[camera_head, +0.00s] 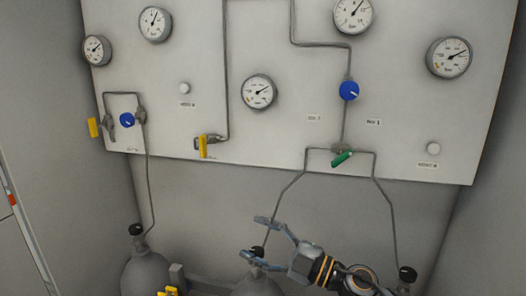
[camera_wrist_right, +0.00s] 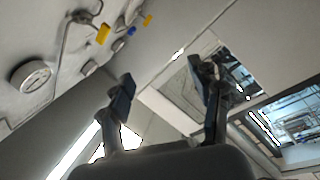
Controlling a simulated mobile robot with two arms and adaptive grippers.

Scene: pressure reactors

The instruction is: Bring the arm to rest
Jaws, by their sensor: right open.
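My right gripper (camera_head: 262,240) is in the lower middle of the head view, in front of the wall below the white panel. Its two fingers are spread apart with nothing between them, and they point left. In the right wrist view the gripper (camera_wrist_right: 163,88) also shows open and empty, with the panel off to its left. My right arm comes in from the lower right. My left gripper is in neither view.
The white panel (camera_head: 290,130) carries gauges, blue knobs (camera_head: 348,91), yellow handles (camera_head: 203,146) and a green handle (camera_head: 342,158). Thin pipes run down to grey cylinders (camera_head: 147,275). One cylinder's black valve (camera_head: 257,252) is close to my right gripper in the picture.

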